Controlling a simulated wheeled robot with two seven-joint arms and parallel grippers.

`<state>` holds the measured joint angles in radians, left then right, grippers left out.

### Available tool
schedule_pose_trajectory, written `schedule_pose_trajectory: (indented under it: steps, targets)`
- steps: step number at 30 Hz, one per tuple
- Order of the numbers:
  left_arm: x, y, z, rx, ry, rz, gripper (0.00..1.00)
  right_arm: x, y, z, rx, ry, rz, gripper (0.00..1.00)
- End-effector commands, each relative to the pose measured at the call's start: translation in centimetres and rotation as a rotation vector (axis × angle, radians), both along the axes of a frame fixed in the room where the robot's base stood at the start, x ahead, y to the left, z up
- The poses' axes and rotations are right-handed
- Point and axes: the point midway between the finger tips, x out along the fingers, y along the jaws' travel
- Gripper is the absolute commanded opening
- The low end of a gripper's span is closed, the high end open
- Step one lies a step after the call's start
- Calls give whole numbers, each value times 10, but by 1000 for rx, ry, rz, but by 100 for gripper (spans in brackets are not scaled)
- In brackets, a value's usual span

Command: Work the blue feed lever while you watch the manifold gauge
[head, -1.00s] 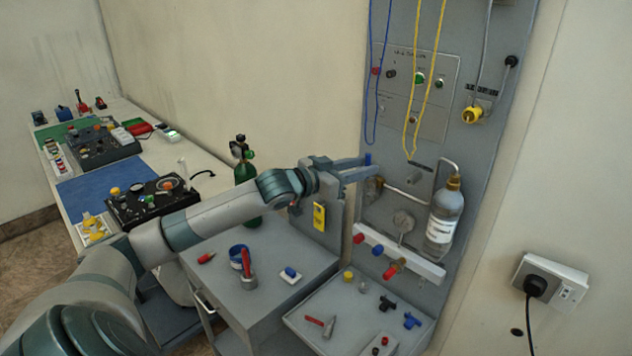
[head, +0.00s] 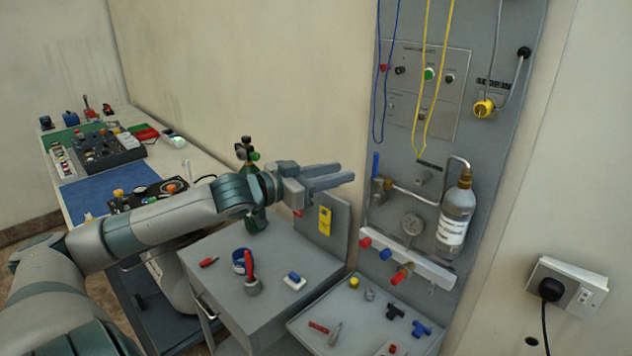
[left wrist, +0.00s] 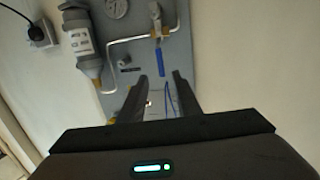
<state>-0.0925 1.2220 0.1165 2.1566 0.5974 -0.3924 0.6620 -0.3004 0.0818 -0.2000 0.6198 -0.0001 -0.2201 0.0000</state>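The blue feed lever (head: 376,165) stands upright on its brass valve at the left of the grey panel. The manifold gauge (head: 412,224) is a round dial below and right of it; its reading is too small to tell. My left gripper (head: 346,173) is open and empty, left of the lever and apart from it. In the left wrist view the blue lever (left wrist: 160,62) lies beyond the gap between the fingertips (left wrist: 160,84). The gauge (left wrist: 116,8) is at that view's top edge, partly cut off. My right gripper is not in view.
Blue and yellow cords (head: 427,75) hang over the panel. Below are a rail with red and blue knobs (head: 385,254), a tray of fittings (head: 318,312) and a grey cart (head: 300,268). A green cylinder (head: 256,218) stands behind my arm.

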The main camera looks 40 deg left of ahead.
Motion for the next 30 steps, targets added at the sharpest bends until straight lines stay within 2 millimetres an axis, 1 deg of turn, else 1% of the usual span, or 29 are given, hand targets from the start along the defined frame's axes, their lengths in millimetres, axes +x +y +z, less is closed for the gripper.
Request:
schedule_pose_trajectory:
  steps: [11,18,24,30]
  targets:
    - [-22,5,0,2,3,-2,30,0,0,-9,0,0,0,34]
    - [-36,9,2,-1,2,-2,30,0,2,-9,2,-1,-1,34]
    - [-44,12,4,0,1,-1,30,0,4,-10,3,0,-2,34]
    - [-48,13,5,2,0,-2,30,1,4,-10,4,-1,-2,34]
